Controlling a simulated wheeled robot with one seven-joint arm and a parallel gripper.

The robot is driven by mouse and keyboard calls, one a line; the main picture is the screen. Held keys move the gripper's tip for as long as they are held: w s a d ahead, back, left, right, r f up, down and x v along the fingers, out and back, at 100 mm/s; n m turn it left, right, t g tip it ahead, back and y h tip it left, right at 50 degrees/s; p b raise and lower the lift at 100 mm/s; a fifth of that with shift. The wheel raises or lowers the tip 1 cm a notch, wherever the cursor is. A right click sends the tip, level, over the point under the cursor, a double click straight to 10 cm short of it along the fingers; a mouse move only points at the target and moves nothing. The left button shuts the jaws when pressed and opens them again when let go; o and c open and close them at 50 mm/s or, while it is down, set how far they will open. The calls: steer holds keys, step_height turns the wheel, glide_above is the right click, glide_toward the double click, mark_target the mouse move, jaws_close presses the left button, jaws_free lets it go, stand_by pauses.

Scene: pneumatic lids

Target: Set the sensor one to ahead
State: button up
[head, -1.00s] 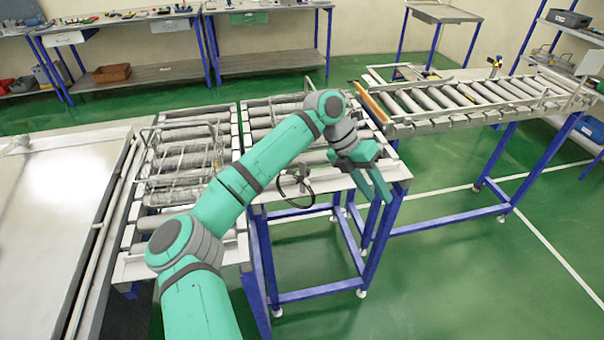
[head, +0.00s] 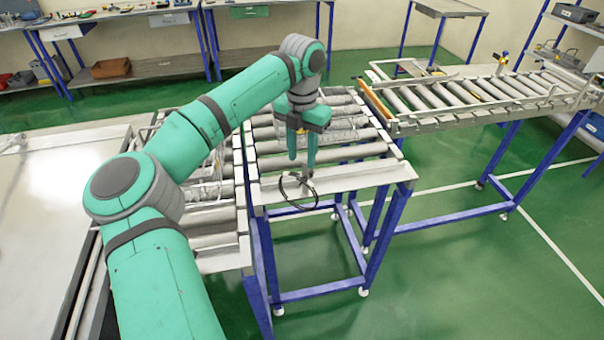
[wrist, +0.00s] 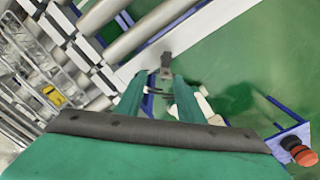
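The small dark sensor (head: 306,181), which I take to be sensor one, sits on the front rail of the middle roller conveyor (head: 355,178), with a black cable loop hanging beside it. In the wrist view the sensor (wrist: 166,62) shows as a small dark grey piece on the pale rail, just beyond my fingertips. My gripper (head: 302,162) points down over the front rail, right by the sensor. Its two teal fingers (wrist: 158,84) are apart, with the sensor in line with the gap. I cannot tell whether they touch it. My fingers partly cover it in the head view.
A second roller conveyor (head: 470,98) stands at the right, with a gap of floor between. A wire basket (wrist: 52,95) lies on the rollers at left. A red knob (wrist: 303,157) shows at lower right in the wrist view. Green floor in front is clear.

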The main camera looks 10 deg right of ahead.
mark_target(306, 175)
steer(key=f, duration=0.2)
steer(key=d+f, duration=0.1)
steer(key=f, duration=0.3)
steer(key=shift+s+d+f, duration=0.15)
steer(key=shift+s+f, duration=0.25)
steer(key=shift+w+a+f, duration=0.1)
steer(key=shift+a+f, duration=0.1)
steer(key=shift+f, duration=0.3)
steer(key=shift+a, duration=0.1)
steer(key=shift+w, duration=0.1)
steer(key=c, duration=0.8)
steer(key=shift+a, duration=0.1)
jaws_close()
steer(key=shift+d, duration=0.2)
